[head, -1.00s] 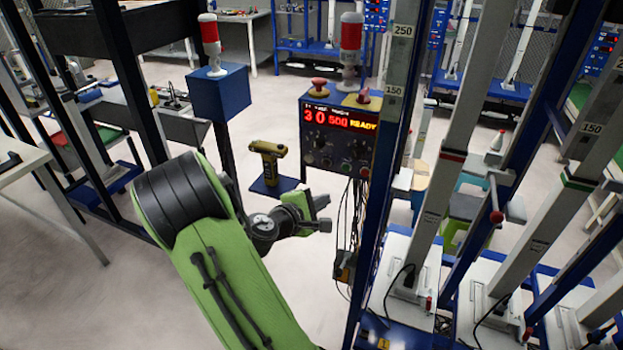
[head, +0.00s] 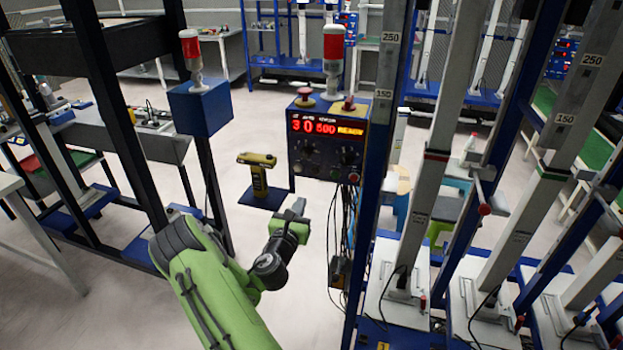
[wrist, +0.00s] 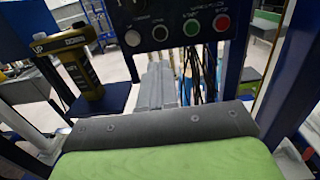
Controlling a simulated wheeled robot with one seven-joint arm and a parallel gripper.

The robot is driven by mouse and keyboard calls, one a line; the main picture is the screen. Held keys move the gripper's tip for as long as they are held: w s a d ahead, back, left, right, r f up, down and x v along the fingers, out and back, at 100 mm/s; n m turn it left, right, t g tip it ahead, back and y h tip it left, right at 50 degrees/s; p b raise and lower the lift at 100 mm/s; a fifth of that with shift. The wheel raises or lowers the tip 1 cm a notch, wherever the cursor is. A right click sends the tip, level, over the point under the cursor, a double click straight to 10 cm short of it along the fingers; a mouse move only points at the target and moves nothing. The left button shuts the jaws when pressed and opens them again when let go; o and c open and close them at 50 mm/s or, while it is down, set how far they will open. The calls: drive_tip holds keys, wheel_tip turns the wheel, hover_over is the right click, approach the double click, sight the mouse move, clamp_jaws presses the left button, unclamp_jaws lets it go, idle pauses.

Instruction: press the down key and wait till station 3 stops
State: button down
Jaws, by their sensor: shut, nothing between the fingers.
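A yellow-and-black pendant (head: 258,174) stands upright on a blue shelf (head: 262,199). In the wrist view the pendant (wrist: 80,72) is at left, its top lettered UP and DOWN (wrist: 73,42). A control box (head: 326,143) has a red display (head: 326,126) showing 3, 0, a blurred three-digit number and READY. My gripper (head: 298,207) is shut and empty, below the box and right of the pendant, apart from both. Its fingers (wrist: 157,86) point towards the box's underside in the wrist view. I cannot tell which column is station 3.
Red mushroom buttons (head: 305,96) and a red-topped signal lamp (head: 333,48) stand on the box. Cables (head: 341,225) hang below it. A blue upright (head: 372,190) and several grey columns (head: 436,150) crowd the right. Open floor (head: 120,290) lies at left.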

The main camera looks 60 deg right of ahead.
sight(315, 173)
drive_tip(key=d, duration=0.3)
drive_tip(key=w+d+p, duration=0.1)
drive_tip(key=d, duration=0.3)
drive_tip(key=d+p, duration=0.1)
drive_tip(key=d, duration=0.2)
drive_tip(key=shift+w+d+r, duration=0.3)
drive_tip(key=shift+w+r, duration=0.05)
drive_tip(key=shift+w+d, duration=0.2)
drive_tip(key=shift+d, duration=0.4)
drive_tip(key=shift+d+p, duration=0.1)
drive_tip(key=shift+p, duration=0.2)
